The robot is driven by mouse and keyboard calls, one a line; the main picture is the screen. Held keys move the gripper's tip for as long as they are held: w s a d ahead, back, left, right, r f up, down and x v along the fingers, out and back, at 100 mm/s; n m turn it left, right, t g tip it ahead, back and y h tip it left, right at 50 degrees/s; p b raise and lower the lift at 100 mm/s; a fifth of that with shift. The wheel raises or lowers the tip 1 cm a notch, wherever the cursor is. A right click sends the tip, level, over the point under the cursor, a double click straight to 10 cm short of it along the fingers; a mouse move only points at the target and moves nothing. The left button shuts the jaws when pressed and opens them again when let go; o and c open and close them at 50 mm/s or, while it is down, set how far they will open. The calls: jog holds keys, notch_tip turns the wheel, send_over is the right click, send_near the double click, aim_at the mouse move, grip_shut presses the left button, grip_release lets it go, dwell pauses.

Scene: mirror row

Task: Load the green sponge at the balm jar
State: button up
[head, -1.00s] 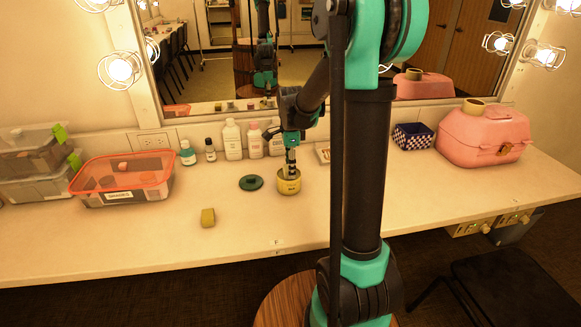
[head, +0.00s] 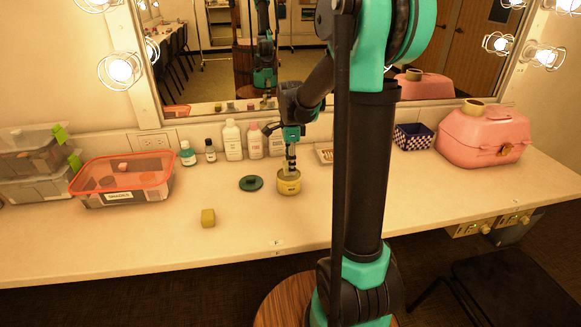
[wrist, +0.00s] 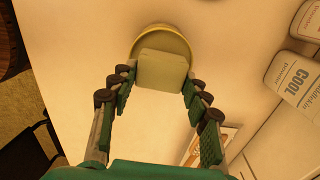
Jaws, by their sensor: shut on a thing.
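My gripper (wrist: 158,80) is shut on a pale grey-green sponge (wrist: 163,70), with one finger on each side. The yellow balm jar (head: 289,187) stands upright and open on the counter, straight below the sponge. In the wrist view the sponge covers most of the jar's mouth, and the jar's rim (wrist: 165,28) shows behind it. In the head view the sponge's lower end is at or just over the mouth; I cannot tell whether it touches the balm. A dark green lid (head: 250,183) lies left of the jar.
A yellowish block (head: 208,218) lies at the front left. An orange-rimmed bin (head: 122,180) stands further left. Several bottles (head: 233,140) line the mirror side. A checked box (head: 413,137) and pink case (head: 484,137) stand right. The front counter is mostly clear.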

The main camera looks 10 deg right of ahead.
jog(key=shift+r, duration=2.55)
